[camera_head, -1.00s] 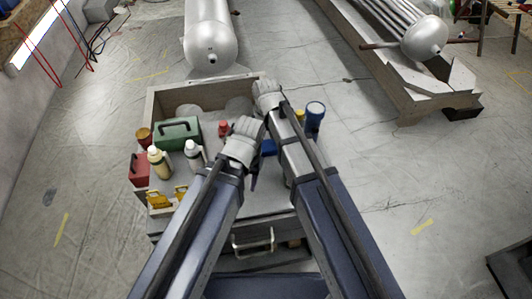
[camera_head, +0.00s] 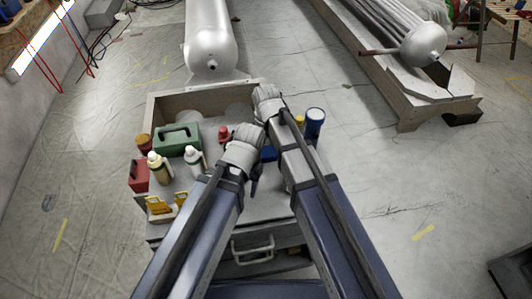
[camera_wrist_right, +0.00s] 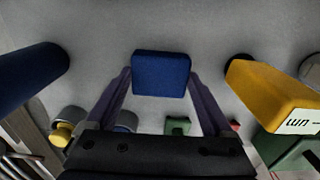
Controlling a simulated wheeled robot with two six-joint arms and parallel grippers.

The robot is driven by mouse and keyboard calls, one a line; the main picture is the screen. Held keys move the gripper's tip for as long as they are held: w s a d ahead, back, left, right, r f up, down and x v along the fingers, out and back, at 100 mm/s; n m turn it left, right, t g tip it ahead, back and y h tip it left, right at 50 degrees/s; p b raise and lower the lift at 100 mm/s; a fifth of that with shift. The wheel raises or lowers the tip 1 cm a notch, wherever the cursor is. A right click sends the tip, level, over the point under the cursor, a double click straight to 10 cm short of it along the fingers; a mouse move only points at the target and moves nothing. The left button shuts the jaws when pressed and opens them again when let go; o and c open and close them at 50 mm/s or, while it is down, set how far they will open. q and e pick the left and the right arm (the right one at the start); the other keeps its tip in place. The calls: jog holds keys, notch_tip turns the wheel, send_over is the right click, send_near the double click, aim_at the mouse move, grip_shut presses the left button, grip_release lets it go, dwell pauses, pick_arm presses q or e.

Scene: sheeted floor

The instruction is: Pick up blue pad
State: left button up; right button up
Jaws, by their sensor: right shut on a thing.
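The blue pad (camera_wrist_right: 160,74) is a small block between the two dark purple fingers of my right gripper (camera_wrist_right: 160,80) in the right wrist view. Those fingers are shut on its sides. In the head view a bit of the blue pad (camera_head: 268,153) shows between my two arms, over the grey worktop; my right arm hides much of it. My left arm comes in from the left, its pale wrist (camera_head: 243,148) close beside my right arm. How far the left fingers are apart cannot be made out.
The grey worktop (camera_head: 215,205) has a raised rim at the back. A green box (camera_head: 178,139), a red box (camera_head: 139,175), bottles (camera_head: 159,168) and yellow items (camera_head: 160,208) crowd its left side. A blue cylinder (camera_head: 315,122) stands on the right. Metal tanks (camera_head: 210,45) lie beyond.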

aim_at(266, 152)
jog(key=shift+r, duration=0.1)
pick_arm(q)
notch_tip(266, 152, up, 10)
jog(key=p, duration=1)
pick_arm(e)
notch_tip(266, 152, up, 10)
